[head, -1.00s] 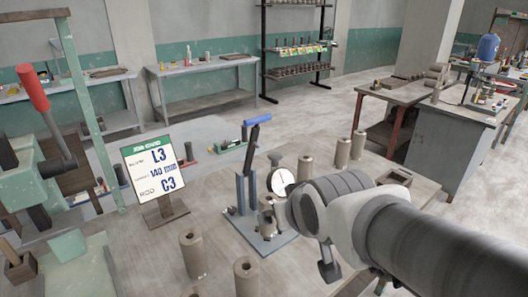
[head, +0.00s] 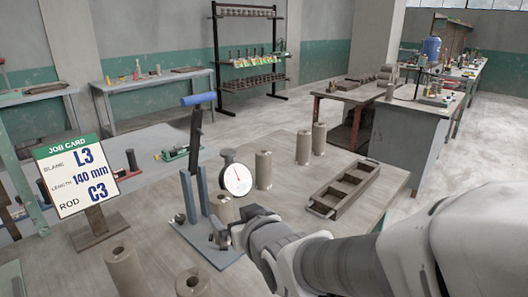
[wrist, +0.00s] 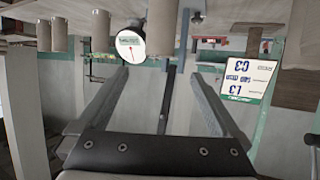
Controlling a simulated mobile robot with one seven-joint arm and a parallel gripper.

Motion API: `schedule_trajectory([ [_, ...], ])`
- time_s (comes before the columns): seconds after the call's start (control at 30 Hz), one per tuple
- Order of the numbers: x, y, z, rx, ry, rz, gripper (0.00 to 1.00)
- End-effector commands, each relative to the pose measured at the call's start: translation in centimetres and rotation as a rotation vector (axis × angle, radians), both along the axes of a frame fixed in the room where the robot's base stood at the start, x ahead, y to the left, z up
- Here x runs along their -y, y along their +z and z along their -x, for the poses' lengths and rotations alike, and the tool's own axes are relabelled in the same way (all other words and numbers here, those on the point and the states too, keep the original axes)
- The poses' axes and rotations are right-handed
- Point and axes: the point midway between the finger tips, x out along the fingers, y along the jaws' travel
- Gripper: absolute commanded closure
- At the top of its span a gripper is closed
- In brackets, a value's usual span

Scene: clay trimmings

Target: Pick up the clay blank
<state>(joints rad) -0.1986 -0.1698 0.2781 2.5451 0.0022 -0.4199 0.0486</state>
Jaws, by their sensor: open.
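Several grey-brown clay cylinders with a hole in the top stand upright on the table in the head view. One (head: 122,270) and another (head: 193,284) are at the near left, and one (head: 263,170) stands right of the dial gauge. Two more, (head: 304,147) and (head: 319,138), stand farther back. Which one is the blank asked for, I cannot tell. My gripper (wrist: 163,76) is open with nothing between its fingers; the wrist picture is upside down. In the head view my arm ends beside the gauge stand, its fingers mostly hidden.
The gauge stand (head: 203,248) with a blue-handled lever and white dial (head: 238,179) is close to my arm. A job card (head: 77,177) reads L3, 140 mm, C3. A compartmented tray (head: 345,190) lies at right. Bare tabletop shows left of the stand.

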Motion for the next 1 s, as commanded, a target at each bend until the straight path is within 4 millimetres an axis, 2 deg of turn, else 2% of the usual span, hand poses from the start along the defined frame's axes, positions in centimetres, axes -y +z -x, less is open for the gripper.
schedule_trajectory([
  [0.17, -0.4, 0.2, -0.7, -0.007, 0.003, 0.0, 0.0],
  [0.9, -1.9, -1.6, -4.0, -0.007, -0.003, 0.002, 0.0],
  [1.0, -2.5, -2.6, -5.4, -0.004, -0.003, 0.0, 0.0],
])
